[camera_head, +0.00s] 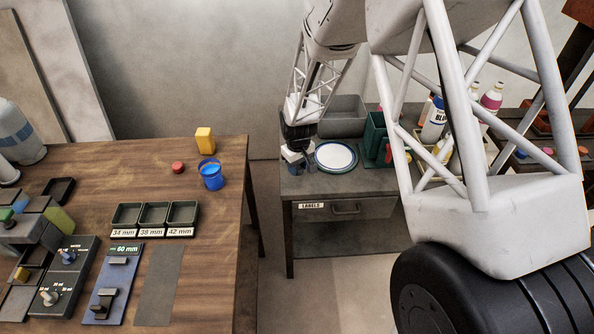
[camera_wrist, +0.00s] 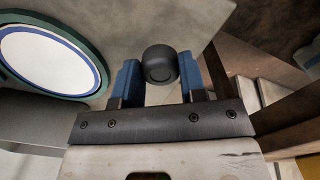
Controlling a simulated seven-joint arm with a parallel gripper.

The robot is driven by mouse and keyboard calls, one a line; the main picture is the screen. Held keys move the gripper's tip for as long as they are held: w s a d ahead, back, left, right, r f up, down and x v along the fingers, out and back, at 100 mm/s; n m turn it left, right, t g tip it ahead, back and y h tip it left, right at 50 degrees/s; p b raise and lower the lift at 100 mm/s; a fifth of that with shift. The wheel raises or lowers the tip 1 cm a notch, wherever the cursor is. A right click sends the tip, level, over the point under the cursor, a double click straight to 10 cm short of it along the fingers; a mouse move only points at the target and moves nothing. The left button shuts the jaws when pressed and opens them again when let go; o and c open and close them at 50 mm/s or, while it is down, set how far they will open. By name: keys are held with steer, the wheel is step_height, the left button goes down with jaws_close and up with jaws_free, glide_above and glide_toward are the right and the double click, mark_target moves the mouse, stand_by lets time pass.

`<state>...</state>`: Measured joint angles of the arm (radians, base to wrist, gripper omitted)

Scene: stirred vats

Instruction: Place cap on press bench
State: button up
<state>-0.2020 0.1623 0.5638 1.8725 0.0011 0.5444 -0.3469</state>
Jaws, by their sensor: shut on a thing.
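My gripper (camera_wrist: 158,78) has blue fingers and is shut on a dark round cap (camera_wrist: 160,64), held between the fingertips in the wrist view. In the head view my gripper (camera_head: 294,157) is over the left end of the dark side bench (camera_head: 300,185), beside a white round plate (camera_head: 335,156). The cap cannot be made out there. The wooden bench (camera_head: 215,160) at left carries a grey and green device (camera_head: 35,225), control panels and a blue 60 mm fixture (camera_head: 113,285). Neither bench is marked as the press bench.
On the wooden bench are small trays (camera_head: 155,203) labelled 34, 38 and 42 mm, a blue cup (camera_head: 211,175), a yellow block (camera_head: 204,140) and a red cap (camera_head: 178,167). A floor gap separates the benches.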

steer(key=shift+w+a, duration=0.15)
steer(key=shift+w, duration=0.5)
steer(key=shift+f, duration=0.15)
steer(key=shift+f, duration=1.65)
steer(key=shift+f, duration=0.1)
steer(key=o, duration=0.9)
step_height(320, 180, up, 12)
steer(key=shift+r, duration=0.15)
